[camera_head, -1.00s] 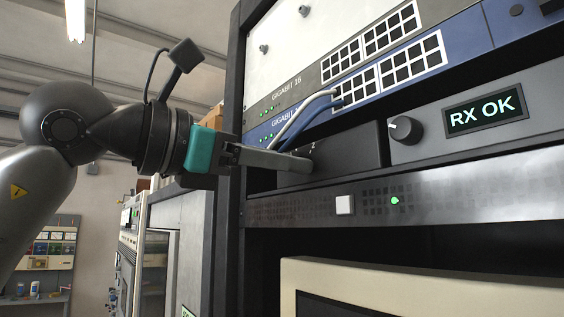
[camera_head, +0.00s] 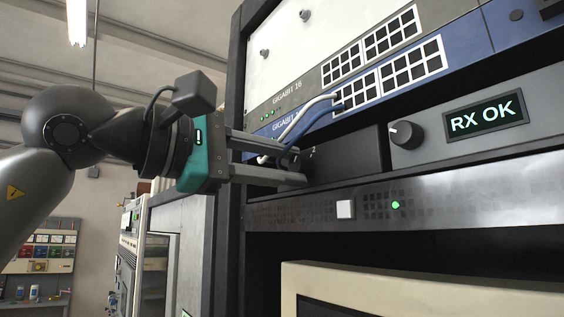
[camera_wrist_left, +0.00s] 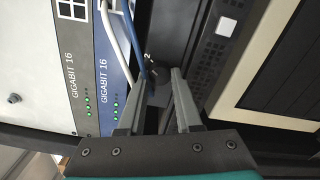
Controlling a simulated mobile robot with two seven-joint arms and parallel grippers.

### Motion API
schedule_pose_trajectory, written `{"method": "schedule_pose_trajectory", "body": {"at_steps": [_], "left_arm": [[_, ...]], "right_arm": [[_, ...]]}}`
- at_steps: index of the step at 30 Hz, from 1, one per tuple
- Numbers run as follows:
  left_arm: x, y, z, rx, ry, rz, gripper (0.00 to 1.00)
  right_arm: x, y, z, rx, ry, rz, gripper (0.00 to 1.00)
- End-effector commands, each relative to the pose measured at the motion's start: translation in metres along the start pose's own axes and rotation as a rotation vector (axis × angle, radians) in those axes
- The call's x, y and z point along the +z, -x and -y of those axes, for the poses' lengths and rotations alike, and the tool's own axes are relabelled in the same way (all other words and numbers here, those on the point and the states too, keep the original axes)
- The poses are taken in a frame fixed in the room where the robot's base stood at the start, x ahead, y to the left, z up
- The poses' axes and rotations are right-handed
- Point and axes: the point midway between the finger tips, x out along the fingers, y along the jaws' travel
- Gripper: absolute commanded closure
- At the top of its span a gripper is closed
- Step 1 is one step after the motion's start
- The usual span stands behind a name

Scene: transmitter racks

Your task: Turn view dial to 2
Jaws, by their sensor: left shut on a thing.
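My left gripper (camera_head: 296,165) reaches in from the left to the dark unit (camera_head: 350,157) in the rack, its fingers one above the other. In the left wrist view the gripper (camera_wrist_left: 160,76) is shut on a small dark dial (camera_wrist_left: 158,93), with a finger on each side. A white "2" (camera_wrist_left: 148,57) is printed on the dark panel near it. The fingers hide much of the dial, and I cannot tell where its pointer stands. My right gripper is not in view.
Grey and blue cables (camera_head: 300,122) hang from the blue switch (camera_head: 440,75) close above my left gripper. To the right are another round knob (camera_head: 405,134) and a display reading "RX OK" (camera_head: 486,116). Below is a panel with a white button (camera_head: 345,209).

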Motion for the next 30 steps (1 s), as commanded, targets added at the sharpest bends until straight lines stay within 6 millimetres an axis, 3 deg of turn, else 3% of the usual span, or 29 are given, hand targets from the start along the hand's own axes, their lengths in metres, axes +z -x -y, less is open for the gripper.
{"method": "schedule_pose_trajectory", "body": {"at_steps": [10, 25, 26, 30], "left_arm": [[0.0006, 0.0003, -0.0008, 0.002, -0.127, 0.001, 1.0], [0.0006, 0.0003, -0.0006, 0.002, -0.147, 0.001, 1.0], [0.0006, 0.0003, -0.0006, 0.002, -0.147, 0.001, 0.66], [0.0005, 0.0002, -0.0005, 0.001, -0.146, 0.001, 0.5]], "right_arm": [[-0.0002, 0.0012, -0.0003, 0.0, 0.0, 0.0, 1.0], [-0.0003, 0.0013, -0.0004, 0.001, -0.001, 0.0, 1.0], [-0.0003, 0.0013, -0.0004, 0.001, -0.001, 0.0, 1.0], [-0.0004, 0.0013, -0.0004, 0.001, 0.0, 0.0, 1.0]]}}
